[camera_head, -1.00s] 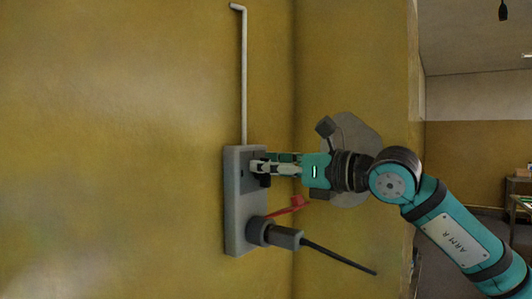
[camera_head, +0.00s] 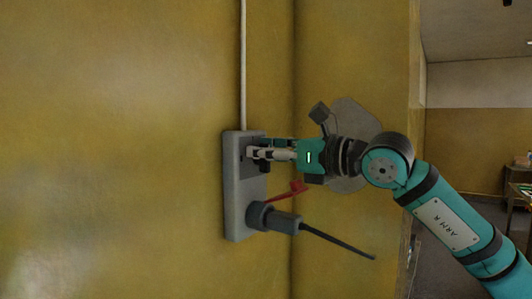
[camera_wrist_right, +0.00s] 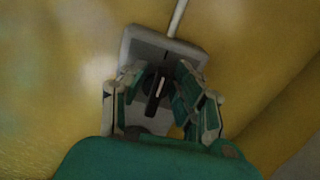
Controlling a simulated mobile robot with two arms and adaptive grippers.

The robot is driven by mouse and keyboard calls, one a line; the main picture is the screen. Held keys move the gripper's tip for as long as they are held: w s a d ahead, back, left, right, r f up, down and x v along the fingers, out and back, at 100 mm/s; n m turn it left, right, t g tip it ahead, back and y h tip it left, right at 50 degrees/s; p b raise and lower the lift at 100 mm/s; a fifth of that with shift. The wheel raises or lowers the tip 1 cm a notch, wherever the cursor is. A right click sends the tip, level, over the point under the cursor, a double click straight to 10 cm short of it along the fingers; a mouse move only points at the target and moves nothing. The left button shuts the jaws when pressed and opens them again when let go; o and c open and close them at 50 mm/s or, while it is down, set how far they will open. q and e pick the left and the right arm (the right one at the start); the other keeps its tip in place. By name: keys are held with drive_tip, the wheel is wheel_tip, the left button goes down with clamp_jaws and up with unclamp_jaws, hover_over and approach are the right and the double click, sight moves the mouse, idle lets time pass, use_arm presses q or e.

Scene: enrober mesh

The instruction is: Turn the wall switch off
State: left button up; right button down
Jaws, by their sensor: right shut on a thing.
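The wall switch is a grey box (camera_head: 236,200) fixed upright on the yellow wall. It also shows in the right wrist view (camera_wrist_right: 138,42). My right gripper (camera_head: 254,154) reaches it from the right, with its fingertips at the upper part of the box. In the right wrist view my right gripper (camera_wrist_right: 159,84) has its fingers on both sides of a dark switch knob (camera_wrist_right: 156,100) with a pale line, and is shut on it. The fingers partly hide the knob, and its exact setting is hard to read. My left gripper is not in view.
A grey plug (camera_head: 281,223) with a dark cable sticks out of the box's lower part, below my gripper. A red part (camera_head: 297,188) juts out just above the plug. A pale conduit (camera_head: 243,62) runs up from the box. A wall corner lies close to the right.

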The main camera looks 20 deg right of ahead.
drive_tip(key=n+b, duration=0.3)
drive_tip(key=shift+s+a+f, duration=0.15)
drive_tip(key=shift+a, duration=0.05)
drive_tip(key=n+b, duration=0.1)
drive_tip(key=n, duration=0.1)
drive_tip(key=n+b, duration=0.1)
drive_tip(key=n, duration=0.2)
drive_tip(key=shift+s+a, duration=0.15)
drive_tip(key=shift+a, duration=0.05)
drive_tip(key=n, duration=0.2)
drive_tip(key=n+b, duration=0.1)
drive_tip(key=shift+a+f+n, duration=0.1)
drive_tip(key=shift+f+n, duration=0.15)
drive_tip(key=shift+n, duration=0.05)
drive_tip(key=shift+s+a+f+n+b, duration=0.1)
drive_tip(key=shift+n+b, duration=0.05)
drive_tip(key=shift+n, duration=0.95)
drive_tip(key=shift+f+n+b, duration=0.1)
drive_tip(key=shift+n+b, duration=0.05)
drive_tip(key=shift+n, duration=0.95)
drive_tip(key=c, duration=1.4)
unclamp_jaws()
drive_tip(key=shift+o, duration=0.2)
